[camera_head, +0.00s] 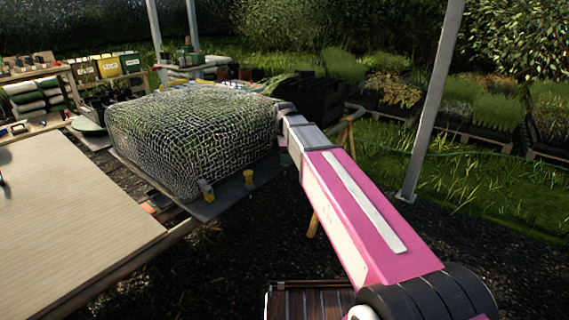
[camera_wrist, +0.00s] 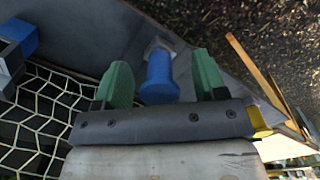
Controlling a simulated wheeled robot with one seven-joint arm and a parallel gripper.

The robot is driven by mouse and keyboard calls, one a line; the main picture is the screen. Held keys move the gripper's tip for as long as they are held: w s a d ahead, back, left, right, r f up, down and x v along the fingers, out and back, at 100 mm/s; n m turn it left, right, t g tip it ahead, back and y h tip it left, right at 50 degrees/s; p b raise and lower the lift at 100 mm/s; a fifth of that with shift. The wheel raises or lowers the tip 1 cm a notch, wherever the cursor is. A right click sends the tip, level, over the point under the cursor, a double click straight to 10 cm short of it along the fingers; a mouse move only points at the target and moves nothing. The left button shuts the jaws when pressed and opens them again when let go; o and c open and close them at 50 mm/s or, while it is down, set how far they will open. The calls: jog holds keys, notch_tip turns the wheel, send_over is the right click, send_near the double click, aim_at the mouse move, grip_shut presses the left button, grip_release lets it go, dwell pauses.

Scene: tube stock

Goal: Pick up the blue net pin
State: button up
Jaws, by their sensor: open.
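The blue net pin (camera_wrist: 159,80) shows in the wrist view, with a round blue body and a grey square piece at its far end. It lies between the two green fingers of my gripper (camera_wrist: 162,82), which are apart, with a gap on each side of it. The pin is on a dark grey surface beside the net (camera_wrist: 35,120). In the head view my pink and white arm reaches to the right corner of the net-covered block (camera_head: 190,135). My gripper's fingers and this pin cannot be made out there.
Another blue piece (camera_wrist: 20,38) sits at the net's edge on the left. A pale tabletop (camera_head: 70,210) is at left, and a grey post (camera_head: 430,110) stands right of my arm.

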jog(key=c, duration=1)
jog(key=shift+c, duration=0.2)
notch_tip(320, 180, up, 10)
jog(key=shift+r, duration=0.1)
